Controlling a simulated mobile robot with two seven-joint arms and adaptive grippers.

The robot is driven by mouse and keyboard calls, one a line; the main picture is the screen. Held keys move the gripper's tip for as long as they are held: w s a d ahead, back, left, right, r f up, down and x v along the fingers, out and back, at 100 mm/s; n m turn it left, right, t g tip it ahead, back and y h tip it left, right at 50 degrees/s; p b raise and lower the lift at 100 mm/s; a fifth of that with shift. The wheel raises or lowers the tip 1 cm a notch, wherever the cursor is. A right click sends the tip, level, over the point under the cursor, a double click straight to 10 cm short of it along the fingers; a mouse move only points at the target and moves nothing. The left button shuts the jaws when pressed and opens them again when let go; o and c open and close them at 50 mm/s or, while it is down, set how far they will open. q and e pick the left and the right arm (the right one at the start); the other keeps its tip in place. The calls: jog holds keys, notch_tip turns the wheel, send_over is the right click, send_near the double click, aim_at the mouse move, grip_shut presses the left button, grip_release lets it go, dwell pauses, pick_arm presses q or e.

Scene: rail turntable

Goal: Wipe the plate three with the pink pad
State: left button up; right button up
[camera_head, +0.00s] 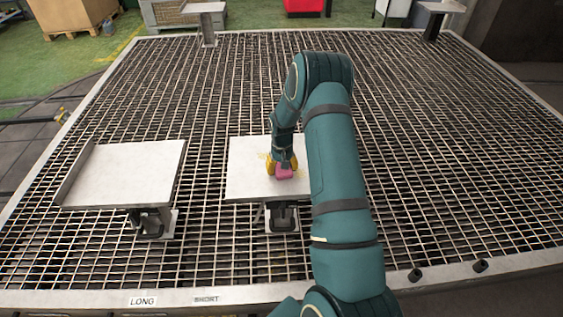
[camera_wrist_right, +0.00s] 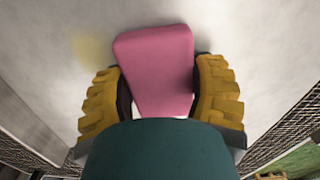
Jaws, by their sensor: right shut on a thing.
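The pink pad (camera_head: 284,174) is between the yellow fingers of my right gripper (camera_head: 281,166), which is shut on it. The pad is over the middle-right part of a pale square plate (camera_head: 244,184) on a stand in the head view. In the right wrist view the pad (camera_wrist_right: 157,62) sits between both fingers against the pale plate surface (camera_wrist_right: 250,35). It looks to be at the plate, but I cannot tell whether it touches. A faint yellow stain (camera_wrist_right: 92,47) shows on the plate left of the pad. My left gripper is not in view.
Another pale plate (camera_head: 125,172) with a raised left edge stands to the left. Two more small plates stand at the far edge, left (camera_head: 204,8) and right (camera_head: 441,7). A metal grating (camera_head: 450,170) surrounds the stands. Labels LONG (camera_head: 143,301) and SHORT (camera_head: 206,299) are on the front rim.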

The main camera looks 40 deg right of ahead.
aim_at(290, 179)
jog(key=shift+s+a+f, duration=0.1)
jog(key=shift+s+a, duration=1.2)
jog(key=shift+s, duration=0.25)
jog(key=shift+s+d, duration=0.75)
jog(key=shift+d, duration=0.2)
jog(key=shift+w+d+r+b, duration=0.1)
jog(key=shift+w+d+b, duration=0.05)
jog(key=shift+w+d, duration=0.5)
jog(key=shift+w+d+r+b, duration=0.15)
jog(key=shift+w+d, duration=0.3)
jog(key=shift+w, duration=0.3)
jog(key=shift+w+d+f+b, duration=0.25)
jog(key=shift+w+d+b, duration=0.35)
jog(key=shift+w+d, duration=0.4)
jog(key=shift+w+d+r+b, duration=0.1)
jog(key=shift+w+d+b, duration=0.25)
jog(key=shift+w+d, duration=0.3)
jog(key=shift+w+d+b, duration=0.3)
jog(key=shift+w+d, duration=0.15)
jog(key=shift+w, duration=0.4)
jog(key=shift+w+d, duration=1.15)
jog(key=shift+w, duration=0.15)
jog(key=shift+d, duration=0.1)
